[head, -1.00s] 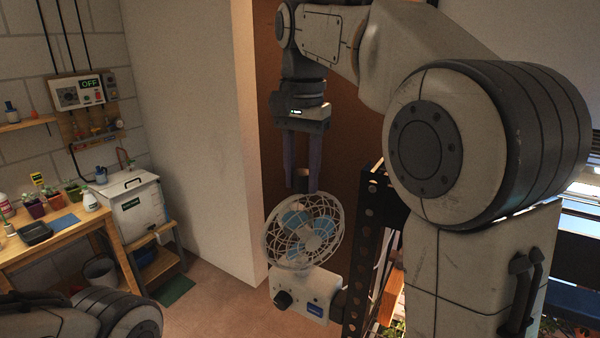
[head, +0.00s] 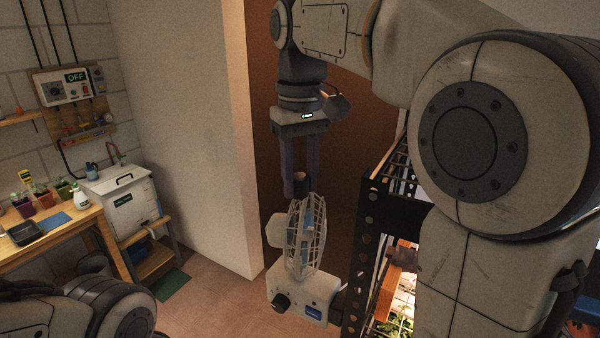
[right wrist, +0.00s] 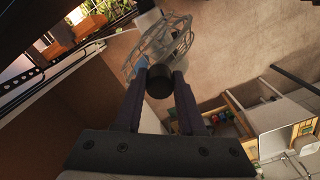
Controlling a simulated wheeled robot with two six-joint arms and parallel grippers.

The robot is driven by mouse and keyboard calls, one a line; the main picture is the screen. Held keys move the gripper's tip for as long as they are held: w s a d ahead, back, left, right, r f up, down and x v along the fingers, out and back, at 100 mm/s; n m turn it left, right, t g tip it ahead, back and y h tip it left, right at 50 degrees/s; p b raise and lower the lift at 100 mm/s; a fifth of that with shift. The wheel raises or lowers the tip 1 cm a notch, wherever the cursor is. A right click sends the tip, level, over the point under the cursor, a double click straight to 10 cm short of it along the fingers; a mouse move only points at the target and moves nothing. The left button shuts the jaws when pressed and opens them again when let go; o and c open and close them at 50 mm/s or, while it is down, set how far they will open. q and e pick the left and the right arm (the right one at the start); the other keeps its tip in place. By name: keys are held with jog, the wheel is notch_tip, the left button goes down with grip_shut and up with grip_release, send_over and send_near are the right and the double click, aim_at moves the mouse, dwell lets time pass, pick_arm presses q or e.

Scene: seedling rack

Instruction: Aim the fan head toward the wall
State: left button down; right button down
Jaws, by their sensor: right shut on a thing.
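The fan's round wire cage (head: 308,240) shows nearly edge-on in the head view, its front turned to the right toward the rack. The pale motor housing (head: 275,230) sticks out to the left. The head stands on a white base box (head: 298,300) with a black knob, beside the rack post. My right gripper (head: 300,182) points down from above and is shut on the dark grip (head: 300,187) on top of the fan head. The dark grip (right wrist: 159,82) is also between the fingers in the right wrist view. My left gripper is out of view.
A black perforated rack (head: 362,265) with lit plants stands right of the fan. A pale wall (head: 190,130) stands to the left. Farther left are a wooden bench (head: 100,245) with pots, a white tank (head: 130,210) and a control box reading OFF (head: 68,88).

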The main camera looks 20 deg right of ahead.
jog(key=shift+n+p, duration=0.35)
jog(key=shift+n, duration=1.55)
jog(key=c, duration=0.5)
grip_release()
notch_tip(320, 180, up, 10)
jog(key=shift+r, duration=0.25)
